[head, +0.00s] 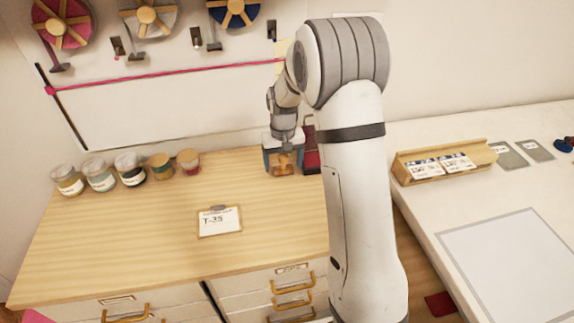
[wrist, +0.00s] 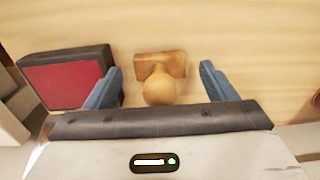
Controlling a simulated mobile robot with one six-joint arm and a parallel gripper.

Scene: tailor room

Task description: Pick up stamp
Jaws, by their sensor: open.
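A wooden stamp (wrist: 160,82) with a round knob and a rectangular base is on the light wooden tabletop. In the wrist view it lies between the two blue fingers of my gripper (wrist: 163,88), with a gap on each side. My gripper is open. In the head view the stamp (head: 284,164) shows below my gripper (head: 283,155) near the back right of the wooden cabinet top. A red pad in a dark case (wrist: 72,77) lies just left of the gripper in the wrist view; it also shows in the head view (head: 312,158).
Several small jars (head: 130,169) stand in a row at the back left of the wooden cabinet (head: 130,235). A card marked T-35 (head: 219,221) lies mid-top. A white table (head: 450,205) with a wooden card holder (head: 440,162) is at right. The cabinet's front left top is clear.

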